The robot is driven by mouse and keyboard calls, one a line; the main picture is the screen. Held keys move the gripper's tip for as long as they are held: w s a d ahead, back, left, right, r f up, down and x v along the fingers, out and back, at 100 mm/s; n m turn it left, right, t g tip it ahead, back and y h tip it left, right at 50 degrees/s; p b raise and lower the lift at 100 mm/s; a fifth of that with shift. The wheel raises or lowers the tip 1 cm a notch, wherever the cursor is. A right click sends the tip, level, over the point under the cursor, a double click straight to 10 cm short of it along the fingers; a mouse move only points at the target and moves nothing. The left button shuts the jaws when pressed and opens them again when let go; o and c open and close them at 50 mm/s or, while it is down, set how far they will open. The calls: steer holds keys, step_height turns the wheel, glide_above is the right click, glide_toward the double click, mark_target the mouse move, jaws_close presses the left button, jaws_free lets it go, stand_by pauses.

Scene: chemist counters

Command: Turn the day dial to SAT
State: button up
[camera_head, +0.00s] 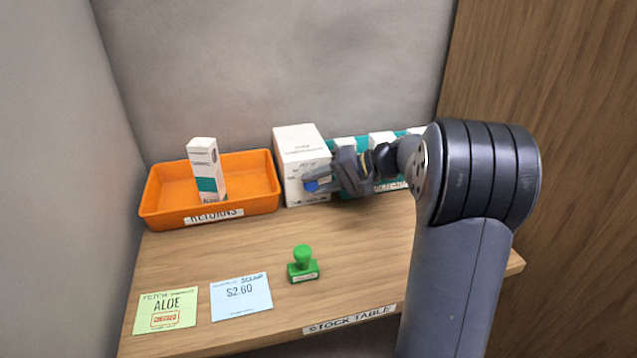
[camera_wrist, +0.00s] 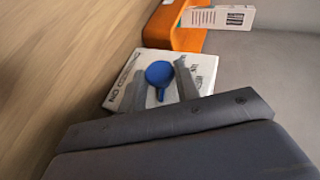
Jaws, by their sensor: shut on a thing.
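The day dial is a blue round knob (camera_head: 311,186) on the front of a white box (camera_head: 300,150). In the wrist view the blue knob (camera_wrist: 159,73) lies between my two grey fingers, in front of the white box face (camera_wrist: 206,68) with dark lettering. My gripper (camera_head: 325,181) is at the front of the box, shut on the knob. It also shows in the wrist view (camera_wrist: 160,88). The day lettering is too small and partly covered, so I cannot tell which day the dial points to.
Left of the box stands an orange RETURNS tray (camera_head: 158,203) holding a white and teal carton (camera_head: 205,170). A teal rack with white cartons (camera_head: 381,143) is behind my arm. A green stamp (camera_head: 302,265), a green card (camera_head: 166,310) and a blue card (camera_head: 241,297) lie in front.

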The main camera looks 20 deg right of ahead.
steer(key=o, duration=0.9)
steer(key=shift+o, duration=0.2)
steer(key=p+v, duration=0.1)
steer(key=v, duration=1)
steer(key=shift+a+f, duration=0.15)
steer(key=shift+a, duration=0.05)
steer(key=b+x, duration=0.1)
steer(key=x, duration=0.9)
steer(key=shift+w+a+f, duration=0.15)
steer(key=shift+w+a, duration=0.05)
steer(key=shift+d, duration=0.1)
